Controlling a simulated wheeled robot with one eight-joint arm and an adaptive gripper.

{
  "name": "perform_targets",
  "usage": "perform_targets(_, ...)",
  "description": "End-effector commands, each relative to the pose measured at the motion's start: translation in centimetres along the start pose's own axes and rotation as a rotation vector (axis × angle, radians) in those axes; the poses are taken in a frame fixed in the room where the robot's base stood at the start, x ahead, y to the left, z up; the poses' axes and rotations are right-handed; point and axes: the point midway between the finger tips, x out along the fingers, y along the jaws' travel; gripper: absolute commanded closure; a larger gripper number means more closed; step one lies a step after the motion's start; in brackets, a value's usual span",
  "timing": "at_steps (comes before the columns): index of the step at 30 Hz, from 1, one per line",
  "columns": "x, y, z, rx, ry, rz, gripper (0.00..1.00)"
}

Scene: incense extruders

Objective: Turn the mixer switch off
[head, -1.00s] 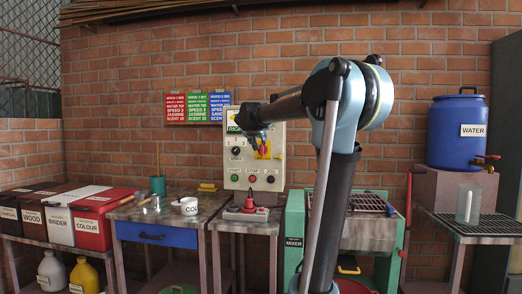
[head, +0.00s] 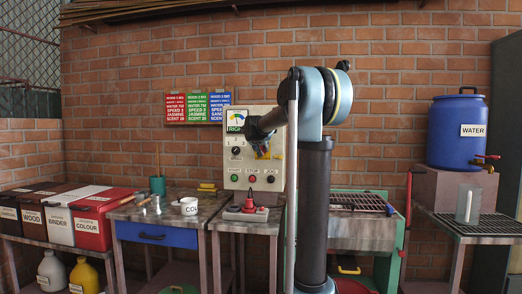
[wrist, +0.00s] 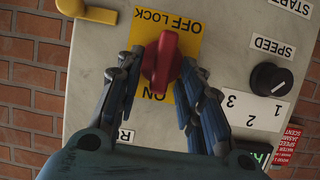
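The red switch knob (wrist: 162,65) sits on a yellow plate (wrist: 184,37) on the grey control panel (wrist: 90,60). The wrist view is upside down to the lettering: OFF LOCK is at the top edge, ON at the bottom. The knob's grip bar lies roughly along the line between the labels. My gripper (wrist: 160,70) is open, one dark finger on each side of the knob, with narrow gaps; contact is not clear. In the head view, my gripper (head: 268,143) is at the panel (head: 232,165) and hides the knob; part of the yellow plate shows.
A black speed dial (wrist: 270,78) and a yellow part (wrist: 100,12) are on the panel. Green and red buttons (head: 252,178) lie below. A red plug (head: 248,205) stands on the small table. The green mixer (head: 387,240) is partly behind my arm.

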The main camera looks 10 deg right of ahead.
Motion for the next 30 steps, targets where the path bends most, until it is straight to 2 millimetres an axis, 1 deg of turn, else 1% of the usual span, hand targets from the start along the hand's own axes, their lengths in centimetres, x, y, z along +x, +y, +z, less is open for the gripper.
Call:
perform_targets(3,-0.01,-0.01,0.00,0.000,0.000,0.000,0.65)
perform_targets(4,-0.02,-0.01,0.00,0.000,0.000,0.000,0.70)
perform_targets(5,-0.02,-0.01,-0.01,0.000,0.000,0.000,0.76)
perform_targets(6,-0.02,-0.02,-0.01,0.000,0.000,0.000,0.85)
perform_targets(8,-0.02,-0.02,-0.01,0.000,0.000,0.000,0.99)
perform_targets(20,0.04,-0.12,0.00,-0.019,0.000,0.007,1.00)
perform_targets(26,0.08,-0.36,-0.01,-0.098,0.000,0.040,1.00)
perform_targets(30,0.07,-0.65,0.03,-0.194,0.000,0.078,1.00)
